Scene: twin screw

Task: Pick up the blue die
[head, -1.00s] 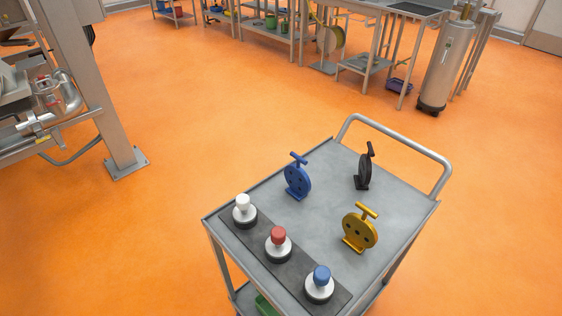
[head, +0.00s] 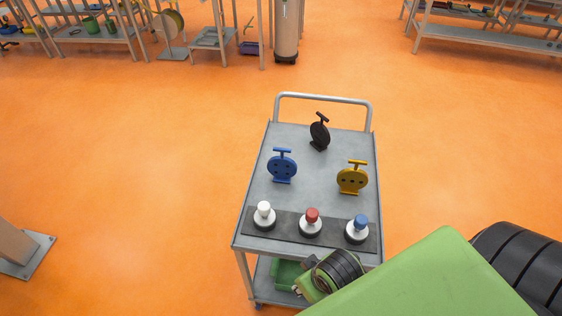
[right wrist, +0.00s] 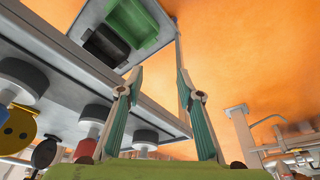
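The blue die (head: 282,166) is a round upright plate with holes and a T-shaped handle. It stands on the left middle of the grey cart's top (head: 312,185). I cannot make it out in the right wrist view. My green right arm reaches in from the lower right in the head view, and its wrist end is near the cart's front edge, below and apart from the die. In the right wrist view my right gripper (right wrist: 160,82) has its two teal-padded fingers apart with nothing between them. My left gripper is not in view.
A black die (head: 320,133) stands behind and a yellow die (head: 352,178) stands right. White (head: 264,212), red (head: 312,218) and blue (head: 360,224) knobbed pieces stand on a dark strip along the front. A handle rail (head: 322,96) closes the back. Orange floor surrounds the cart.

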